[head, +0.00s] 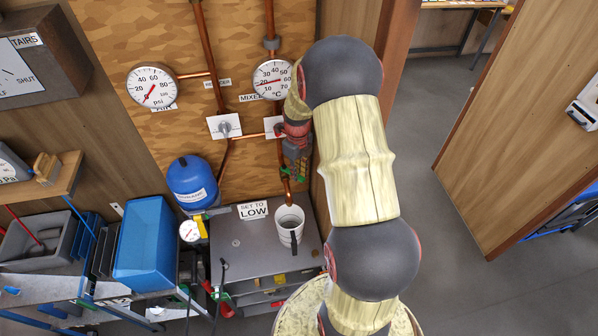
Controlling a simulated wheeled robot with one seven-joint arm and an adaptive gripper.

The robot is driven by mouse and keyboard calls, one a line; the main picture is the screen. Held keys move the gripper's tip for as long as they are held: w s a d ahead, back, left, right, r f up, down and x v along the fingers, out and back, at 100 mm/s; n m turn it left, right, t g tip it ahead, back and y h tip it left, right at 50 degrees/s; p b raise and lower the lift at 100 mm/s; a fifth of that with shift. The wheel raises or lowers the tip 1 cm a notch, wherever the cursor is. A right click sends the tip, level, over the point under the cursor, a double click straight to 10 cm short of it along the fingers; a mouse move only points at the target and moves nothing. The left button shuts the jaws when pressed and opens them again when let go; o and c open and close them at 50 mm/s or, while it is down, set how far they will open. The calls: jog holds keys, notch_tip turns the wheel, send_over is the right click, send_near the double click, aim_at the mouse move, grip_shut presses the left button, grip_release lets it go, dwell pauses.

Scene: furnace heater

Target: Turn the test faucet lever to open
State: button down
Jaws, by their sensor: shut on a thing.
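My gripper (293,171) reaches down in front of the plywood board, over the copper pipe on the right. It is shut at the lower part of this pipe. The test faucet lever is hidden behind or between its fingers, so I cannot see its angle. The copper spout (288,194) comes out below the fingers. A white mug (289,232) with a dark handle stands under the spout on the grey cabinet. I cannot make out any water.
A white plate with a grey knob (224,127) is left of my gripper. Two round gauges (152,87) (273,80) hang above. A blue tank (193,181) and blue bin (145,243) stand left. A "SET TO LOW" sign (253,210) is by the mug. Open floor (420,190) lies right.

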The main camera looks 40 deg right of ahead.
jog(key=shift+a, duration=0.1)
dwell(0.4)
jog(key=c, duration=1.8)
grip_release()
jog(key=shift+o, duration=0.2)
notch_tip(320, 180, up, 12)
jog(key=shift+c, duration=0.2)
